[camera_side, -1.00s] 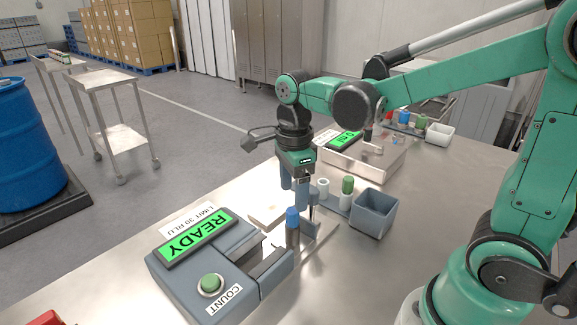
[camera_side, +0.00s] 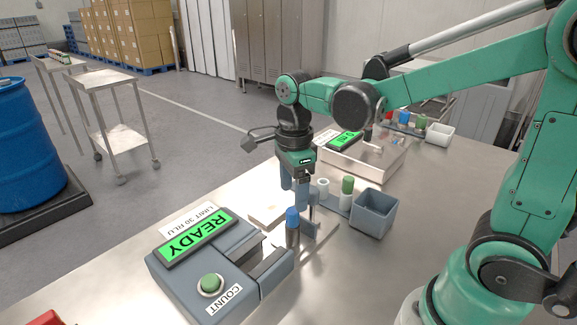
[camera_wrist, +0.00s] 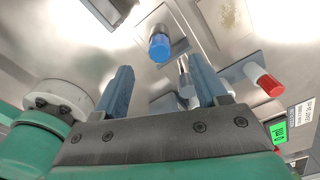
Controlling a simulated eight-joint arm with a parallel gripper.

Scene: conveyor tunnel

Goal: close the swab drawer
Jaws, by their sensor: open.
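The grey reader (camera_side: 205,268) with a lit READY screen and green COUNT button stands at the front of the table. In the wrist view my gripper (camera_wrist: 162,78) is open, with a thin grey post (camera_wrist: 185,72) between the fingers, nearer the right one. Contact cannot be told.
A grey rack with a green-capped tube (camera_side: 346,192) and a grey open bin (camera_side: 374,212) are just right of my gripper. A second station with a green screen (camera_side: 345,140) is behind. A red-capped tube (camera_wrist: 268,84) shows at right in the wrist view.

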